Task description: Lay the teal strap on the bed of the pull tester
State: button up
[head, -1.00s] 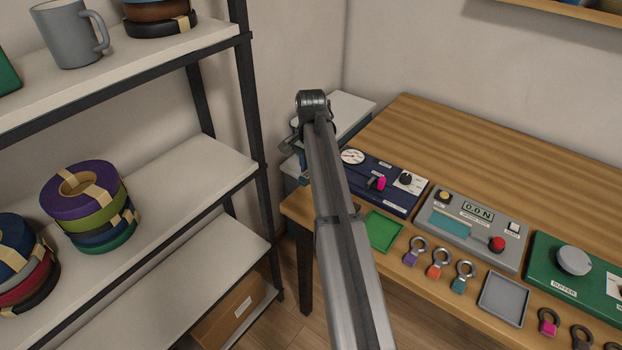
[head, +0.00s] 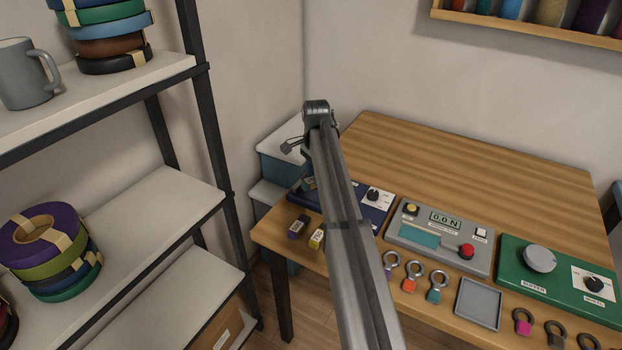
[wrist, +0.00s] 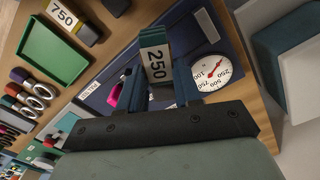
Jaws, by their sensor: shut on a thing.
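My gripper (wrist: 160,85) is shut on a small dark block (wrist: 156,25) with a white label reading 250, over the blue gauge unit (wrist: 195,35). In the head view my arm hides much of that unit. The grey unit (head: 475,258) with a 0.0 N display carries a flat teal rectangle (head: 418,236). I cannot tell whether this is the teal strap or part of the unit, and its small label is unreadable. My gripper is well left of both.
Purple (head: 298,227) and yellow (head: 317,239) labelled blocks sit near the table's left edge. A green tray (wrist: 52,58) is beside them. A grey tray (head: 479,303), several ringed tabs and a green unit (head: 540,270) line the front. The table's back is clear. A shelf (head: 150,225) stands left.

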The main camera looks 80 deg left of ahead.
aim_at(315, 195)
jog(key=m, duration=0.1)
jog(key=a+m, duration=0.1)
jog(key=shift+m, duration=0.3)
jog(key=m, duration=0.2)
jog(key=shift+a+m, duration=0.15)
jog(key=shift+m, duration=0.25)
jog(key=m, duration=0.6)
jog(key=shift+a+m, duration=0.1)
jog(key=shift+m, duration=0.3)
jog(key=shift+f, duration=0.1)
jog(key=shift+f, duration=2.6)
jog(key=shift+w+f, duration=0.1)
jog(key=shift+f, duration=0.15)
jog(key=o, duration=1.1)
jog(key=shift+o, duration=0.2)
